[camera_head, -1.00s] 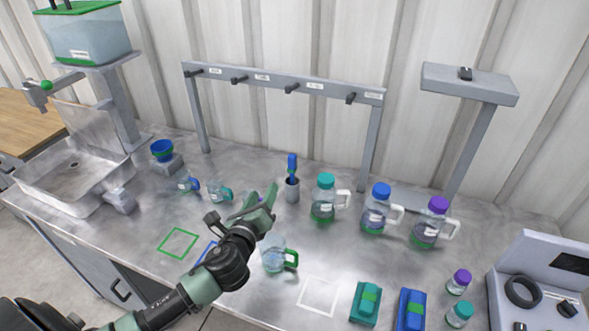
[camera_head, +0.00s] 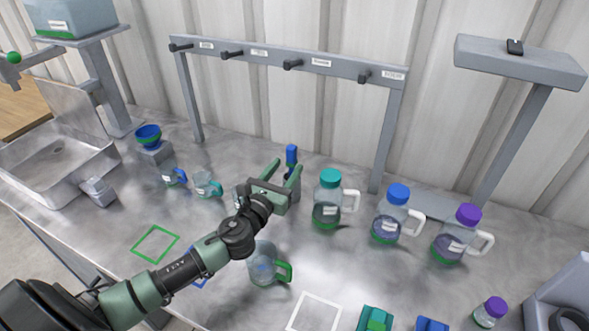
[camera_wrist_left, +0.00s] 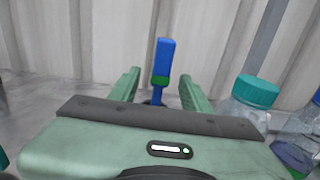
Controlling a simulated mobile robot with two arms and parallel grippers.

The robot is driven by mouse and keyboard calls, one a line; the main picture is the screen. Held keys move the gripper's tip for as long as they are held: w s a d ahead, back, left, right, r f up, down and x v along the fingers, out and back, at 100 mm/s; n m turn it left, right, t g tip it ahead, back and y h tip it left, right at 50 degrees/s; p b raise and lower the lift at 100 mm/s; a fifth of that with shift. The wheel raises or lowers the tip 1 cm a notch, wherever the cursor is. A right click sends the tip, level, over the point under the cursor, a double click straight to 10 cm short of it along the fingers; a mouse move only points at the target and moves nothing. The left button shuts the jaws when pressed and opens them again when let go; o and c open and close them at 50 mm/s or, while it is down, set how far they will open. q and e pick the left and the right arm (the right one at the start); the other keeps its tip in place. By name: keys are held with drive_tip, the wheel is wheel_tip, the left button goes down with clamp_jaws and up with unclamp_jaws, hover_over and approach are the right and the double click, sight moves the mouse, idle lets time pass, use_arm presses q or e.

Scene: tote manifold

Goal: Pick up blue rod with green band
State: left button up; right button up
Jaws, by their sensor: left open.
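The blue rod with a green band (camera_head: 291,154) stands upright near the back of the metal bench. In the head view its lower part and its holder are hidden behind my gripper. In the left wrist view the rod (camera_wrist_left: 164,62) shows its blue top, the green band and a thinner blue stem below. My left gripper (camera_head: 286,172) is open, with its fingers pointing at the rod. In the wrist view the rod appears between the two fingertips (camera_wrist_left: 158,80); I cannot tell whether it is fully between them in depth. My right gripper is not in view.
A teal-capped jug (camera_head: 327,205) stands close to the right of my gripper, with blue-capped (camera_head: 389,222) and purple-capped (camera_head: 458,240) jugs beyond. A peg rack (camera_head: 290,62) rises behind. A green-handled mug (camera_head: 263,266) is below my forearm; small mugs (camera_head: 206,185) stand left.

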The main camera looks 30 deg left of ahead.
sight(296, 154)
use_arm(q)
drive_tip(key=shift+w+r+p, duration=0.2)
drive_tip(key=shift+w, duration=0.45)
drive_tip(key=shift+w+r+p, duration=0.15)
drive_tip(key=shift+w, duration=0.45)
drive_tip(key=w, duration=0.4)
drive_tip(key=shift+w+a+f, duration=0.15)
drive_tip(key=shift+w+f, duration=0.1)
drive_tip(key=shift+s, duration=0.1)
clamp_jaws()
